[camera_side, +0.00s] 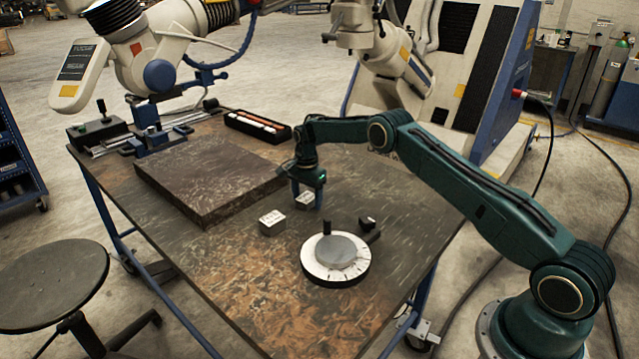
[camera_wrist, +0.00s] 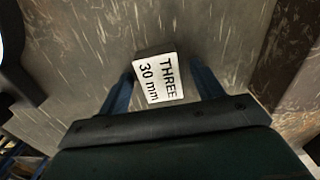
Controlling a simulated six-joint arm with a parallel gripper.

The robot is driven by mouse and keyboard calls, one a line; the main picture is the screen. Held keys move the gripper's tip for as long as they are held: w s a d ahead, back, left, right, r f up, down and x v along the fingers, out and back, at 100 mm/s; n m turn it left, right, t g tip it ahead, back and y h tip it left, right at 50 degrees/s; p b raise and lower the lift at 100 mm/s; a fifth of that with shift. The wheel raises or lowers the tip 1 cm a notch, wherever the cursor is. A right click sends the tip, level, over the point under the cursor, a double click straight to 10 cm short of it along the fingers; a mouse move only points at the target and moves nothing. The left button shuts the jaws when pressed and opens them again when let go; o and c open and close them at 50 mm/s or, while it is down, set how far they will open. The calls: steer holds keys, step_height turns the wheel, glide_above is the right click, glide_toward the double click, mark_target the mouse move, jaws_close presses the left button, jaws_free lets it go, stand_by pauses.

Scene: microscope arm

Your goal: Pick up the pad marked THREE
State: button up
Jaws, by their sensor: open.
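The pad marked THREE (camera_wrist: 159,79) is a small block with a white top reading "THREE 30 mm". In the wrist view it lies on the table between the two blue fingers of my gripper (camera_wrist: 164,92). In the side view the pad (camera_side: 305,200) stands at my gripper (camera_side: 308,198), partly hidden by a finger. My gripper is open and points down, with its fingers on either side of the pad. I cannot tell whether a finger touches it.
Another marked block (camera_side: 272,223) sits to the left on the table (camera_side: 250,285). A round white dial (camera_side: 335,262) with a grey disc stands in front. A thick dark slab (camera_side: 205,180) lies behind left. A black tray (camera_side: 257,127) is at the back. The table's front is clear.

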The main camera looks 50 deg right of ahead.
mark_target(307, 197)
steer(key=shift+r, duration=0.1)
jaws_close()
steer(key=shift+r, duration=0.1)
step_height(307, 197, up, 20)
stand_by(1.0)
stand_by(0.5)
